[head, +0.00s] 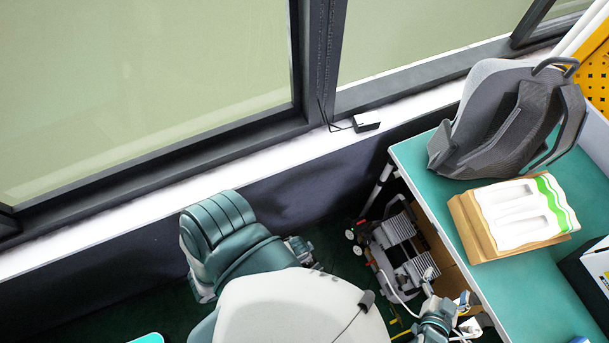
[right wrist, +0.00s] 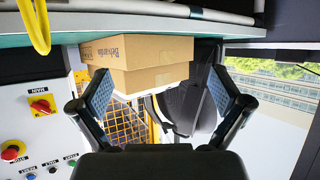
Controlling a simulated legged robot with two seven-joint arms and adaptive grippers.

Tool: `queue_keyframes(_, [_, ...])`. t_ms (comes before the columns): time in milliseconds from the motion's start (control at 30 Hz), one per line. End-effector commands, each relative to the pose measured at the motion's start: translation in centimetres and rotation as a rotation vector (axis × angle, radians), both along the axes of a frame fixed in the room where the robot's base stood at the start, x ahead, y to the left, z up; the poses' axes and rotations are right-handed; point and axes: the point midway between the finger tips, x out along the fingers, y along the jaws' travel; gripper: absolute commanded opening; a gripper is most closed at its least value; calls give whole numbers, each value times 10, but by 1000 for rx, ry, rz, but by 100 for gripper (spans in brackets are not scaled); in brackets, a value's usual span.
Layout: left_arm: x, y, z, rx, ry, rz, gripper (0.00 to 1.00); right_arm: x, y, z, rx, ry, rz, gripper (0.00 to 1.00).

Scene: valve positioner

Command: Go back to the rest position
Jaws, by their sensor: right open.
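My right gripper (head: 462,302) shows small at the lower right of the head view, beside the front edge of the teal table. The right wrist view shows the same gripper (right wrist: 162,95) with its two fingers wide apart and nothing between them. Its arm is partly hidden at the bottom of the head view. My left gripper is not in the head view.
A teal table (head: 421,180) at right carries a grey backpack (head: 485,120) and a white tray on cardboard (head: 520,215). Ribbed grey equipment with cables (head: 395,232) stands left of it. The wrist view shows boxes (right wrist: 140,60) and a control panel (right wrist: 40,130).

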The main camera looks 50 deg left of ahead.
Motion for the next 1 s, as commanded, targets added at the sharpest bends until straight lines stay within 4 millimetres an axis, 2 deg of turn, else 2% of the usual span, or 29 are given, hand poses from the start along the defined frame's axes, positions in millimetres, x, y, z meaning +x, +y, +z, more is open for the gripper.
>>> queue_keyframes(400, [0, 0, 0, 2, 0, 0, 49, 0, -2, -1, 2, 2, 0, 100])
queue_keyframes(467, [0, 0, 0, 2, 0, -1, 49, 0, -2, -9, 0, 17, 0, 100])
queue_keyframes(533, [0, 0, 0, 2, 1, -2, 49, 0, -3, -31, -10, 60, -1, 100])
queue_keyframes(567, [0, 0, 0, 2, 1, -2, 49, -1, -4, -45, -17, 88, -2, 100])
queue_keyframes(667, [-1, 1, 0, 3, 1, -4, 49, -9, -6, -107, -45, 215, -4, 100])
queue_keyframes(700, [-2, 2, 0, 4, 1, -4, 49, -16, -7, -136, -59, 277, -6, 100])
queue_keyframes(767, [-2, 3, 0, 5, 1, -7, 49, -29, -11, -181, -81, 373, -8, 100])
queue_keyframes(800, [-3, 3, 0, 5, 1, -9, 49, -40, -14, -211, -95, 440, -10, 100])
queue_keyframes(900, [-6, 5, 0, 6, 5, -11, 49, -78, -24, -283, -132, 608, -14, 100])
queue_keyframes(1000, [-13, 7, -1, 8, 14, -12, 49, -119, -34, -337, -163, 754, -17, 100])
